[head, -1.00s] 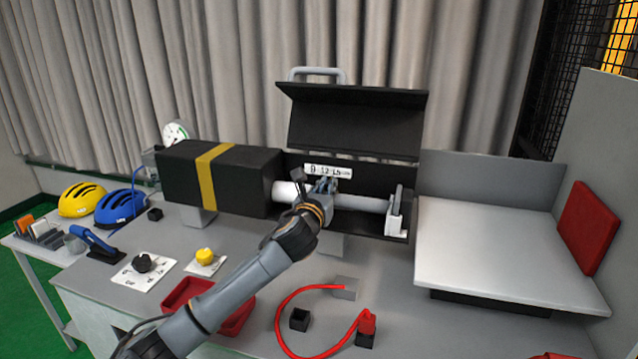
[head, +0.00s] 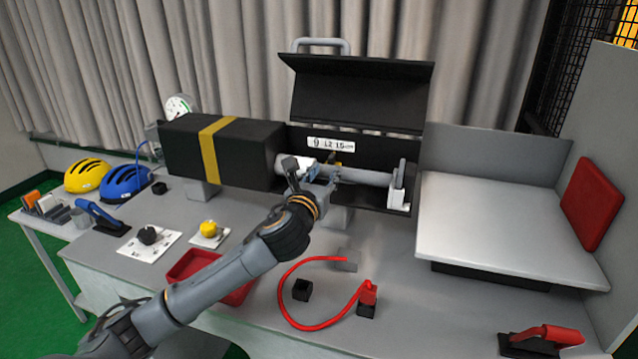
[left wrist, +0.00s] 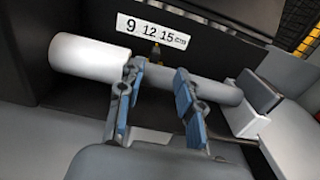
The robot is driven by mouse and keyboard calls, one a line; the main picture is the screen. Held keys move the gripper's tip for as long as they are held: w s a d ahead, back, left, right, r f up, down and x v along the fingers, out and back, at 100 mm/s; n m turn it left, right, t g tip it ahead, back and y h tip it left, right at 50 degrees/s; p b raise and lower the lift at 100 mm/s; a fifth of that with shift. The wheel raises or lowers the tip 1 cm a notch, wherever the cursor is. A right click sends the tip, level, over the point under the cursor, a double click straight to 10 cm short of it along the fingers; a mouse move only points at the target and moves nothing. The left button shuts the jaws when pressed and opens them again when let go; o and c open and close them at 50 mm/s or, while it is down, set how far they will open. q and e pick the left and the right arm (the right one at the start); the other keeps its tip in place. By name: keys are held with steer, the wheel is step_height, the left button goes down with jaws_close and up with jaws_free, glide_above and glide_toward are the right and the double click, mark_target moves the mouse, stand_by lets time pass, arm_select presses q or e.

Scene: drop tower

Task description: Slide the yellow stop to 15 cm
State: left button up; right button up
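The small yellow stop (head: 338,163) shows just behind the grey rod, below the white scale label (head: 331,144). In the left wrist view the stop (left wrist: 155,51) is partly hidden by the rod and appears near the 12 on the label (left wrist: 152,32); its exact mark is unclear. The grey rod (left wrist: 216,91) runs from a white cylinder (left wrist: 90,58) to a light block at right. My left gripper (head: 314,175) is open in front of the rod. Its fingers (left wrist: 155,105) are apart, one on each side of the stop's position in the picture. My right gripper is out of view.
A black housing with a yellow band (head: 208,145) stands left of the rod. The raised black lid (head: 355,95) is above. A grey platform (head: 500,230) is at right. A red cable (head: 292,280) and a red tray (head: 240,293) lie in front.

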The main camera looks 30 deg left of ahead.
arm_select(q)
steer(key=v, duration=0.4)
steer(key=shift+s+d, duration=0.15)
steer(key=shift+s, duration=0.25)
steer(key=shift+f, duration=0.1)
